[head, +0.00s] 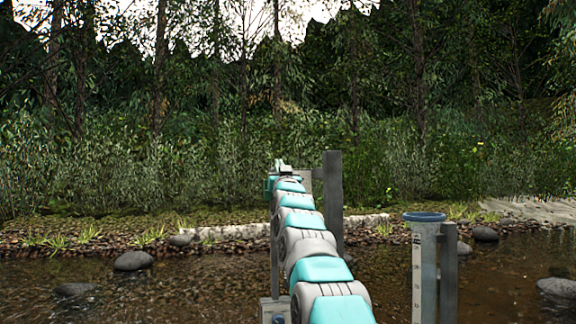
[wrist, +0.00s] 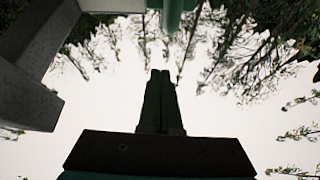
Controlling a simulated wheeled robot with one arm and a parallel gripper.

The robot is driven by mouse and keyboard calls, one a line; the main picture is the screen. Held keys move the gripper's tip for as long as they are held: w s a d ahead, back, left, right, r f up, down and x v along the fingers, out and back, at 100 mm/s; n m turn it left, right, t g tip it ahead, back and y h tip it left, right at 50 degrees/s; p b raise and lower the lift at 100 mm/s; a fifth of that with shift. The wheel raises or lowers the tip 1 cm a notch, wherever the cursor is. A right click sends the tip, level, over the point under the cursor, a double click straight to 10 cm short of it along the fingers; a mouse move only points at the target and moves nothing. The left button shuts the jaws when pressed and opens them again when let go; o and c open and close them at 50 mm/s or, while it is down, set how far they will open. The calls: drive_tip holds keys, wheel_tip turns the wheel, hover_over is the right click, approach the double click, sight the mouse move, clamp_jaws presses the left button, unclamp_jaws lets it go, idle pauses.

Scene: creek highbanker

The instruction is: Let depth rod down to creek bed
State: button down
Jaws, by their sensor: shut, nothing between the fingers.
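My gripper (wrist: 160,75) shows in the wrist view as two dark fingers pressed together, pointing up the picture against the pale sky. They hold nothing. A teal rounded piece (wrist: 172,12) is just beyond the fingertips, apart from them in the picture; I cannot tell if it is part of the depth rod. In the head view, my arm reaches out over the creek and hides most of my gripper. A thin grey upright rod (head: 275,255), perhaps the depth rod, stands left of my arm. Its lower end meets a grey bracket (head: 272,308).
A dark grey post (head: 333,195) stands close right of my arm's far end. A grey bracket (wrist: 35,65) is left of the fingers. A blue-rimmed gauge (head: 425,217) on a post (head: 449,275) stands at right. Rocks (head: 133,261) dot the shallow creek.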

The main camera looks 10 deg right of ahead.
drive_tip(key=shift+w+a+f+b, duration=0.1)
drive_tip(key=shift+w+f+b, duration=0.15)
drive_tip(key=shift+f, duration=0.7)
drive_tip(key=shift+w+f+b, duration=0.15)
drive_tip(key=shift+f+b, duration=0.15)
drive_tip(key=shift+f, duration=0.65)
